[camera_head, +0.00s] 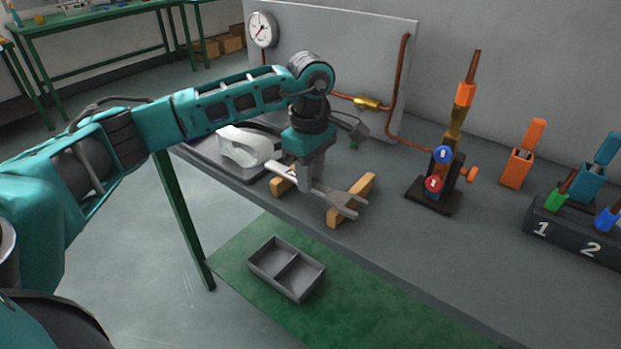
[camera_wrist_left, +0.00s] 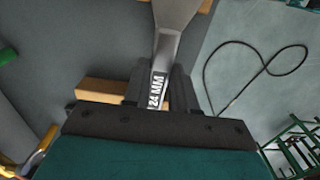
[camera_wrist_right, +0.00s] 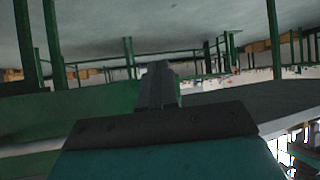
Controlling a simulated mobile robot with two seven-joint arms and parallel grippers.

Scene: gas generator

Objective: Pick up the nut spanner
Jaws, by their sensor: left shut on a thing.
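The nut spanner (camera_head: 338,199) is a grey metal tool with an open forked jaw, seen in the head view at the front edge of the bench. My left gripper (camera_head: 302,183) points down and is shut on its handle. In the left wrist view the spanner (camera_wrist_left: 174,28) runs between the fingers (camera_wrist_left: 155,88), with a "24 MM" label facing the camera. The spanner lies over or just above two wooden blocks (camera_head: 352,200); I cannot tell whether it touches them. My right gripper (camera_wrist_right: 158,86) shows only in its own wrist view, with its fingers together and nothing visible between them.
A white object (camera_head: 244,146) sits on a dark tray behind the left gripper. A black stand (camera_head: 433,197) with an orange-handled tool, an orange holder (camera_head: 517,170) and a numbered rack (camera_head: 570,236) stand to the right. A grey divided bin (camera_head: 287,268) lies on the lower green shelf.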

